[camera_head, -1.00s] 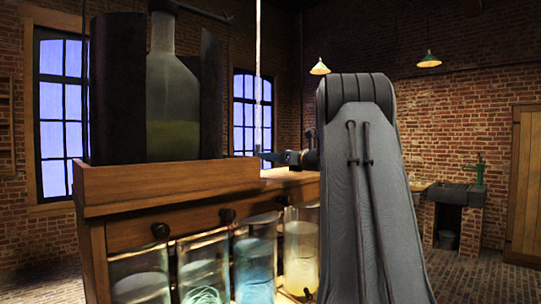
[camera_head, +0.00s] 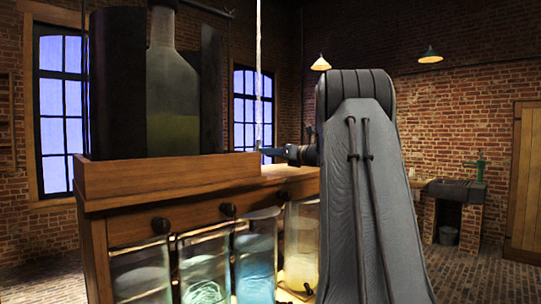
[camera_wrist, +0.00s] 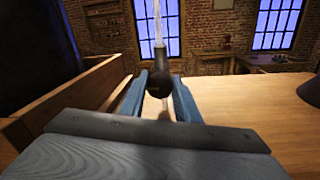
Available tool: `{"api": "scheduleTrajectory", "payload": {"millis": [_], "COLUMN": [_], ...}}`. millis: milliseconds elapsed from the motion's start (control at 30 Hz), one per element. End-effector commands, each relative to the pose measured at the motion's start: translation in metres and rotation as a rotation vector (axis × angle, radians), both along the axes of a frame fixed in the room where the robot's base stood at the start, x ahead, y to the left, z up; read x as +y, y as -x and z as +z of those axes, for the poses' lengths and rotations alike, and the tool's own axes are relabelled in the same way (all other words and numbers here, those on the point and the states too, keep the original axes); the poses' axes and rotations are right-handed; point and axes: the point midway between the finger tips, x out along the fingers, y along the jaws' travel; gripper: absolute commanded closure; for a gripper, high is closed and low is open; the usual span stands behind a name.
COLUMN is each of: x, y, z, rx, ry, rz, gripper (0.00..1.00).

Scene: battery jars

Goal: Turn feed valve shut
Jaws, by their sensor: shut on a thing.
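A dark round-ended fitting (camera_wrist: 160,84), which looks like the feed valve, is between and just beyond my fingertips in the wrist view. A pale, clear vertical tube (camera_wrist: 157,25) rises above it; the tube also shows in the head view (camera_head: 259,80). My gripper (camera_wrist: 161,100) has its blue fingers on both sides of a small pale piece below the dark end, shut on what looks like the valve's handle. In the head view my gripper (camera_head: 262,152) reaches left to the tube's foot. My fingers hide most of the handle, and its angle cannot be told.
A wooden cabinet (camera_head: 140,232) with a raised tray edge (camera_head: 150,176) stands left, holding a large bottle (camera_head: 172,95) between dark panels. Several glass jars, one glowing blue (camera_head: 255,265), stand beneath.

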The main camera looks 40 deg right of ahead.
Motion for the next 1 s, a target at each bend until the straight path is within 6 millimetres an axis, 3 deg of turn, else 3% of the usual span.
{"api": "scheduleTrajectory", "payload": {"millis": [1000], "x": [0.0004], "y": [0.0002], "z": [0.0009], "rx": [0.071], "ry": [-0.911], "rz": [0.001], "gripper": [0.93]}}
